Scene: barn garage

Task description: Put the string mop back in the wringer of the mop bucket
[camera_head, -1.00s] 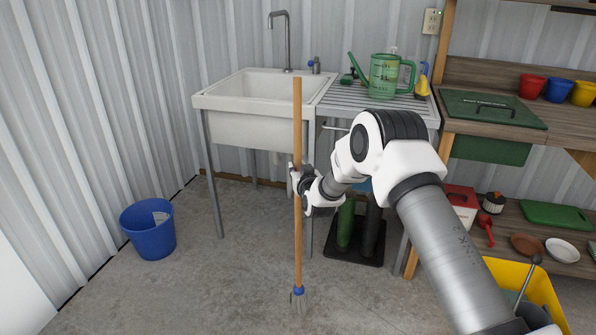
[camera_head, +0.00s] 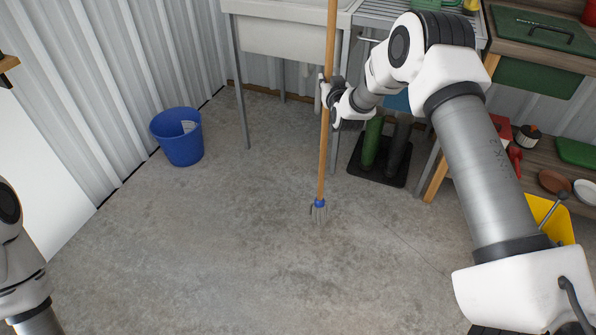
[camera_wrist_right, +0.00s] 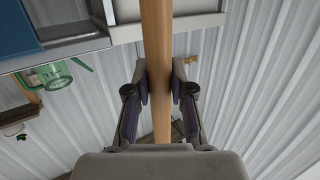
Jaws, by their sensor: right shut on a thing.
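The string mop (camera_head: 323,150) stands nearly upright in the head view, with a long wooden handle, a blue collar and grey strings at its lower end. My right gripper (camera_head: 328,92) is shut on the handle, well above the strings. In the right wrist view the handle (camera_wrist_right: 156,45) passes between both fingers of the gripper (camera_wrist_right: 160,90). The yellow mop bucket (camera_head: 552,218) is at the lower right, largely hidden behind my right arm; a grey lever rises from it. My left arm shows at the left edge, but its gripper is out of the picture.
A blue bucket (camera_head: 177,137) stands by the left wall. A sink (camera_head: 283,38) on metal legs and a boot rack (camera_head: 366,171) are behind the mop. A wooden workbench (camera_head: 540,53) stands at the right. The concrete floor in front is clear.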

